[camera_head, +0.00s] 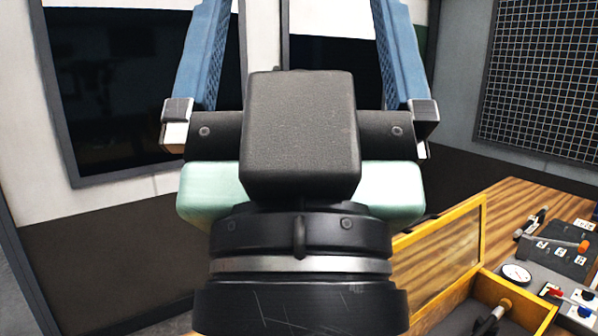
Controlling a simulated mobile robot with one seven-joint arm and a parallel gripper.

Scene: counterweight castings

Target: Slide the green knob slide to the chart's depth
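My gripper (300,8) fills the middle of the head view, with its two blue fingers pointing up and spread wide apart. The fingertips run to the top edge of the picture, and nothing shows between the fingers except the wall and dark panes behind. I cannot make out the green knob slide or the chart. A control panel (533,284) at the lower right is cut off by the picture edge.
A wooden bench (520,206) spans the lower right. On it stands a yellow-framed box (530,318) with its clear lid raised, partly behind my wrist. A grid panel (545,80) hangs at the upper right.

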